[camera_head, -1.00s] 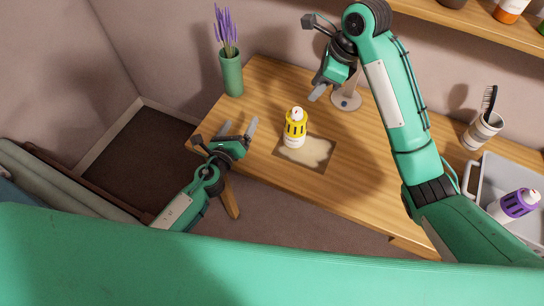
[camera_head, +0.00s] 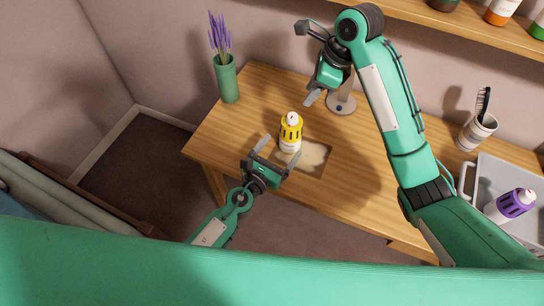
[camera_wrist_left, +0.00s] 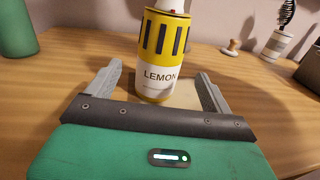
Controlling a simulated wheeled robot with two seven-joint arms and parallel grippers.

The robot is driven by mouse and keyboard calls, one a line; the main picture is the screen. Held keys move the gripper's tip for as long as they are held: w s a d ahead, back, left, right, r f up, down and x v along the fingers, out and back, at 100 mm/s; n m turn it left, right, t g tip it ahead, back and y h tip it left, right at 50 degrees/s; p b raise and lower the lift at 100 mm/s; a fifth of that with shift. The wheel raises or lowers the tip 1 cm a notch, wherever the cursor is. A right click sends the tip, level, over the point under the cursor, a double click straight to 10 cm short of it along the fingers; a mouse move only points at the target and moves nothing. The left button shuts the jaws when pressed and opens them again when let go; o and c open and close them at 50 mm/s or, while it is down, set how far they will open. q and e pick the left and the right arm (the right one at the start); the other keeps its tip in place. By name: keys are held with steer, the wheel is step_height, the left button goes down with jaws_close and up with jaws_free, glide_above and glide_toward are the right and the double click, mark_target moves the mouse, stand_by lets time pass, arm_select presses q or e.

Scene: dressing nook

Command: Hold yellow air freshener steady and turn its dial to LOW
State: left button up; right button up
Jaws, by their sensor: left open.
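The yellow air freshener (camera_head: 291,132) stands upright on a mat (camera_head: 318,157) on the wooden table. In the left wrist view the air freshener (camera_wrist_left: 162,55) shows its LEMON label, dark slots and part of a red-and-white top cut off by the frame edge. My left gripper (camera_head: 278,147) is open just in front of the air freshener, its fingers pointing at it. In the left wrist view the left gripper's fingers (camera_wrist_left: 160,82) lie either side of the bottle's lower part, apart from it. My right gripper (camera_head: 311,99) hangs above the table behind the air freshener; its jaw opening is unclear.
A green vase (camera_head: 227,79) with lavender stands at the table's back left. A stand (camera_head: 341,104) is behind my right gripper. A shelf (camera_head: 470,22) is above.

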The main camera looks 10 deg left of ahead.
mark_target(294, 131)
arm_select(q)
steer(key=x, duration=0.8)
steer(key=shift+w+d, duration=0.1)
steer(key=shift+w, duration=0.05)
